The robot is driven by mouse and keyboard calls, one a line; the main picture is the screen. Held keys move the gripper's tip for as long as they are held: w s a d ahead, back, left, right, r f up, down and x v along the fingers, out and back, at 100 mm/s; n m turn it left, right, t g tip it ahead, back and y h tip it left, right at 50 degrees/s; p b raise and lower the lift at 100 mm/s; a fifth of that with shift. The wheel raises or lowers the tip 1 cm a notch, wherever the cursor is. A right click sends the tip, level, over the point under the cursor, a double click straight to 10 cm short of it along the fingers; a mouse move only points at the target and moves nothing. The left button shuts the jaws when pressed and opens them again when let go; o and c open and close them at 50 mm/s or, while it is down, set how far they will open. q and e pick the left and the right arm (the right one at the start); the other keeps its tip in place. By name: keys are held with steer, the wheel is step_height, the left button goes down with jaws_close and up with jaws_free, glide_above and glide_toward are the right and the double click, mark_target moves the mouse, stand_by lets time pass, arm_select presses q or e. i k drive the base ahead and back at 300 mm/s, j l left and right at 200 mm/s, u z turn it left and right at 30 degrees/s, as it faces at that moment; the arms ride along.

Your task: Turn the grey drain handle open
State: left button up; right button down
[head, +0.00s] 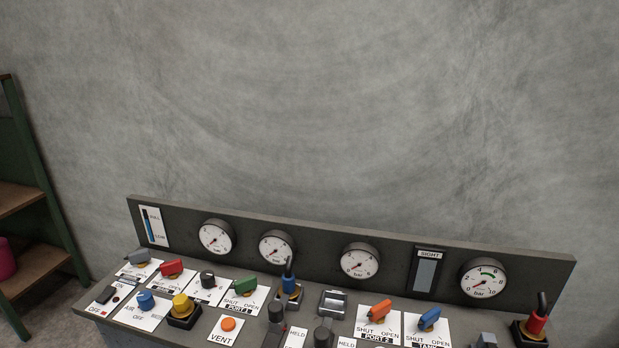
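A grey handle (138,256) sits on a white plate at the far left end of the control panel, at the back row; its label is too small to read. Another grey part (487,340) shows at the bottom edge, right of the blue handle, and is mostly cut off. I cannot tell from the labels which one is the drain handle. Neither of my grippers can be made out in the head view.
The panel holds red (171,267), green (245,285), orange (381,309) and blue (429,318) handles, a yellow knob (181,305) and an orange vent button (228,324). Gauges line the upright back. A green shelf (35,160) stands left. The wall above is bare.

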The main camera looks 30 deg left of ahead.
mark_target(142, 257)
steer(key=j+u, duration=0.1)
steer(key=u, duration=2.05)
